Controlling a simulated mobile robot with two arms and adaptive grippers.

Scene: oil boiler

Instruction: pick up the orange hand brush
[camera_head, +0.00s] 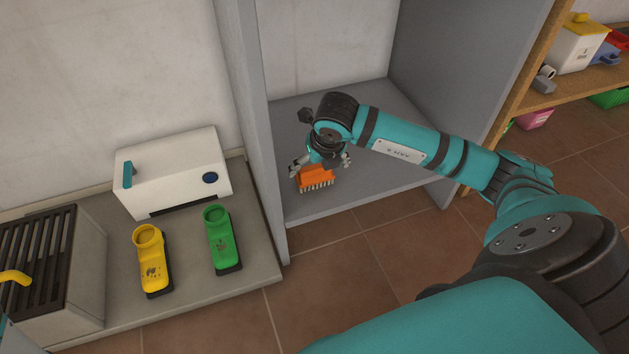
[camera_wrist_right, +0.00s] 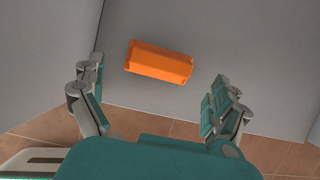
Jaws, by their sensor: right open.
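The orange hand brush (camera_head: 316,177) lies on the grey cabinet's bottom shelf (camera_head: 370,190), with its pale bristles showing along the near side in the head view. In the right wrist view the orange brush (camera_wrist_right: 159,62) is a plain block, slightly tilted, ahead of the fingers and between their lines. My right gripper (camera_head: 320,164) is over the brush, pointing down, with fingers spread. It also shows in the right wrist view (camera_wrist_right: 155,100), open and empty, one finger on each side. Whether a finger touches the brush cannot be told. My left gripper does not show.
Grey cabinet side walls (camera_head: 247,110) stand left and right of the shelf. Left of it, a white box (camera_head: 172,172), a yellow item (camera_head: 151,262) and a green item (camera_head: 221,240) are on a grey slab. A wooden shelf (camera_head: 545,95) with containers stands at right.

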